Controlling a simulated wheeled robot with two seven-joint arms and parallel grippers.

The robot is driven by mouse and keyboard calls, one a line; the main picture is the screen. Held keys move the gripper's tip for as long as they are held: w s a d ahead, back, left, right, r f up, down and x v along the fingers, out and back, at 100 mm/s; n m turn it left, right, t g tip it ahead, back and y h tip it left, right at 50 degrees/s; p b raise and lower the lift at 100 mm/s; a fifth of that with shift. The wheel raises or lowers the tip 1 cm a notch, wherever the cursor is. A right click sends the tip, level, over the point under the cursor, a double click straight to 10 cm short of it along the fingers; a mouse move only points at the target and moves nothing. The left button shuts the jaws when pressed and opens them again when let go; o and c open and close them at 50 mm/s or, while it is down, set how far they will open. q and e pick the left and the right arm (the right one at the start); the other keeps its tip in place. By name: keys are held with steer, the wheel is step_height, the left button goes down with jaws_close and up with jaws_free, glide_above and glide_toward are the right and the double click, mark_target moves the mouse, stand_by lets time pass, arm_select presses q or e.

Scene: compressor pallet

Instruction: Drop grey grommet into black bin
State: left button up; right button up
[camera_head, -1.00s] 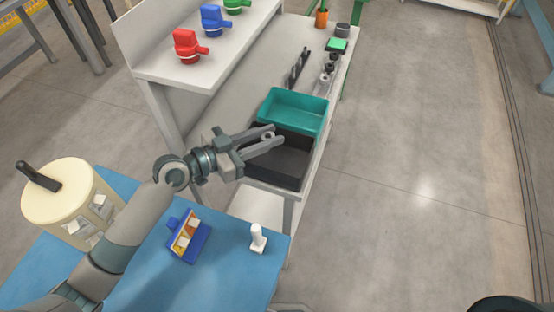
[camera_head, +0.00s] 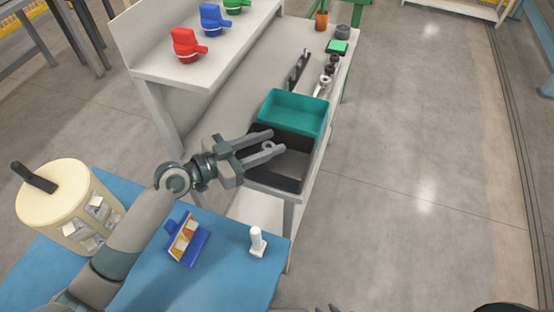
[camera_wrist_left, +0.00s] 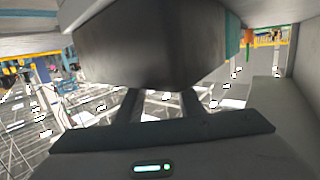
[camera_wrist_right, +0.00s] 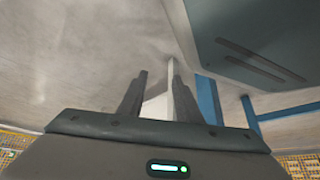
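My left gripper (camera_head: 278,141) is over the black bin (camera_head: 262,183), with its fingers apart. The grey grommet (camera_head: 268,146), a small ring, shows between the fingers, closer to the lower finger. I cannot tell whether it touches a finger or is loose below them. In the left wrist view the fingers (camera_wrist_left: 160,104) stand apart in front of a dark bin wall (camera_wrist_left: 150,50); the grommet is not visible there. My right gripper (camera_wrist_right: 159,95) has its fingers apart and nothing between them in the right wrist view.
A teal bin (camera_head: 292,108) adjoins the black bin on the white bench (camera_head: 250,80). Small dark and grey parts lie behind it. Red (camera_head: 187,46), blue (camera_head: 214,19) and green pieces stand on the raised shelf. A blue table (camera_head: 140,280) holds a cream drum (camera_head: 70,200) and a white piece (camera_head: 257,240).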

mark_target(240, 154)
arm_select(q)
steer(key=shift+o, duration=0.7)
arm_select(e)
steer(key=shift+s, duration=0.1)
steer(key=shift+f, duration=0.1)
arm_select(q)
steer(key=shift+s+a+b, duration=0.3)
steer(key=shift+a, duration=0.25)
steer(key=b+v, duration=0.1)
steer(key=v, duration=0.3)
steer(key=shift+s+a+b, duration=0.25)
steer(key=shift+a+b, duration=0.15)
steer(key=shift+a, duration=0.1)
steer(key=shift+s+a+r, duration=0.15)
steer(key=shift+s+a, duration=0.15)
steer(key=shift+a, duration=0.05)
steer(key=shift+a+r, duration=0.1)
arm_select(e)
steer(key=shift+t, duration=0.6)
steer(key=w, duration=0.1)
steer(key=w+a+r, duration=0.1)
steer(key=w, duration=0.1)
steer(key=w+r, duration=0.1)
steer(key=w, duration=0.1)
steer(key=shift+w+a, duration=0.1)
steer(key=shift+a, duration=0.3)
steer(key=shift+d, duration=0.1)
